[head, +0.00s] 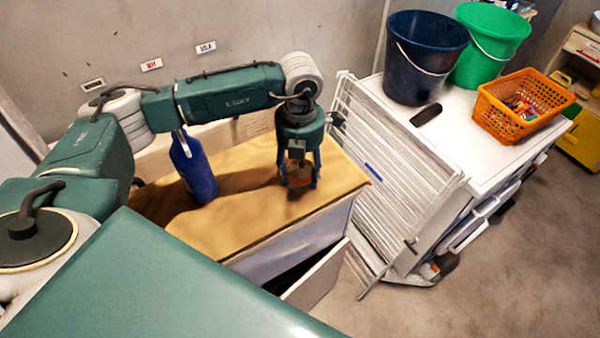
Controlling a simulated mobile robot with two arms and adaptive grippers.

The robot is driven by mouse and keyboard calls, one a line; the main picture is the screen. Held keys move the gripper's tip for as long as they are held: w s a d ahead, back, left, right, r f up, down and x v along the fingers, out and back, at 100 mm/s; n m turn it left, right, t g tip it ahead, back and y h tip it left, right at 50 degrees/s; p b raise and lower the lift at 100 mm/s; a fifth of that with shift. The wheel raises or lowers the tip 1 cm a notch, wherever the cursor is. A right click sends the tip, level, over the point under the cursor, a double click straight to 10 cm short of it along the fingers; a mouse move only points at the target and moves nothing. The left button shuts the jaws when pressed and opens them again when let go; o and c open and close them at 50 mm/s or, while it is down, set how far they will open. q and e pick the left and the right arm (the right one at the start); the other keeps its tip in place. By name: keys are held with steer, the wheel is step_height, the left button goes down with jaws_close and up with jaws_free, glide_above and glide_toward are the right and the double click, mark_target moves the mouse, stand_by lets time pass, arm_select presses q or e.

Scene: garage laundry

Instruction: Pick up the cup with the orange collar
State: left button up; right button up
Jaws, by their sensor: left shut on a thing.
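My left gripper (299,182) points down over the right part of the wooden cabinet top (235,220). It is shut on the cup with the orange collar (299,174), which shows between the fingers as a small orange-brown patch. Most of the cup is hidden by the fingers. I cannot tell whether the cup touches the top or is just above it. My right gripper is not in view.
A blue bottle (193,170) stands on the cabinet top left of my gripper. A drawer (318,275) below stands open. A white drying rack (395,160) leans at the right, beside a white unit holding a dark blue bucket (424,60), a green bucket (488,50) and an orange basket (520,108).

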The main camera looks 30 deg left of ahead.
arm_select(q)
step_height(320, 180, up, 20)
steer(key=b, duration=0.3)
steer(key=s+d+f+m, duration=0.2)
steer(key=s+f+m, duration=0.4)
steer(key=m, duration=1.1)
steer(key=s+d+f+m, duration=0.3)
steer(key=s+f+m, duration=0.3)
steer(key=m, duration=1.1)
steer(key=shift+s+d, duration=0.25)
steer(key=shift+s, duration=0.05)
steer(key=shift+w, duration=0.1)
